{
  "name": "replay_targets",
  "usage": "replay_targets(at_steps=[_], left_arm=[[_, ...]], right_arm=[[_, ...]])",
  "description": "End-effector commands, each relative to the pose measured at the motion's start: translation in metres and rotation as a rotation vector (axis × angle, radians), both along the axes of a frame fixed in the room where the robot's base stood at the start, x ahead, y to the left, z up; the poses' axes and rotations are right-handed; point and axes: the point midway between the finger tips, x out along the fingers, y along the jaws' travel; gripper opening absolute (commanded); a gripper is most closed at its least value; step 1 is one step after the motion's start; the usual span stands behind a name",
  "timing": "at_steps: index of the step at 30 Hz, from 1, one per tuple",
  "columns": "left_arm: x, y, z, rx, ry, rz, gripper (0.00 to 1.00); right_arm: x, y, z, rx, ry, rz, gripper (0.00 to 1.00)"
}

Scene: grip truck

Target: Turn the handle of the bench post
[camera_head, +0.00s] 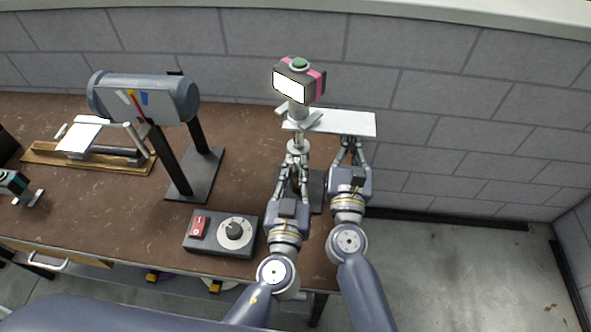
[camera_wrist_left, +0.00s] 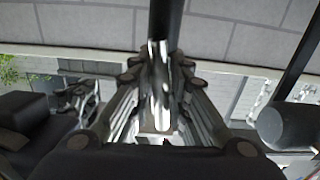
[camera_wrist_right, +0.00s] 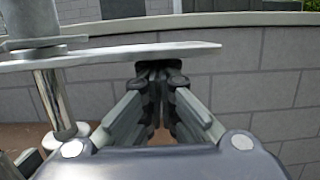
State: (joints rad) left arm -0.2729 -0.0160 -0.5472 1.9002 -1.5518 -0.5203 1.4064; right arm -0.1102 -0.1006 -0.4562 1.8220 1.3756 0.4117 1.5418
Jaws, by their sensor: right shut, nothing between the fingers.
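The bench post (camera_head: 297,147) is a metal rod standing on a dark base. A grey and pink box with a green knob (camera_head: 299,80) sits on its top. A flat pale plate (camera_head: 345,123), which may be the handle, reaches right from the post; it also shows in the right wrist view (camera_wrist_right: 120,57). My left gripper (camera_head: 294,168) is shut on the shiny rod (camera_wrist_left: 160,85), with a finger on each side. My right gripper (camera_head: 350,143) is shut and empty. Its fingertips (camera_wrist_right: 158,70) are just below the plate; I cannot tell whether they touch it.
A control box (camera_head: 236,234) with a red switch and a dial stands left of my left gripper. A large grey cylinder on a stand (camera_head: 148,98) is further left. A wooden-based device (camera_head: 90,157) lies at the far left. A block wall (camera_head: 450,110) is close behind the plate.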

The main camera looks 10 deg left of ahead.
Motion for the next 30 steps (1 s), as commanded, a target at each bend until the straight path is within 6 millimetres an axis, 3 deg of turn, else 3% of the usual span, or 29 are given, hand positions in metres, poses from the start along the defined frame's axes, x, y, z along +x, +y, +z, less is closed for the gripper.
replay_targets(at_steps=[25,26,27,28,30], left_arm=[[-0.0016,-0.0002,-0.0058,0.17,0.01,-0.002,0.0],[-0.0016,-0.0002,-0.0059,0.171,0.011,-0.002,0.18],[-0.0017,-0.0002,-0.0061,0.171,0.011,-0.002,0.27],[-0.0017,-0.0002,-0.0063,0.171,0.011,-0.002,0.34],[-0.0018,-0.0002,-0.0065,0.171,0.011,-0.002,0.35]], right_arm=[[-0.0001,0.0014,0.0037,0.0,-0.007,0.003,0.0],[-0.0001,0.0015,0.0037,0.0,-0.008,0.003,0.0],[-0.0001,0.0015,0.0037,0.0,-0.008,0.003,0.0],[-0.0001,0.0015,0.0037,0.0,-0.008,0.003,0.0],[-0.0002,0.0015,0.0038,0.0,-0.008,0.003,0.0]])
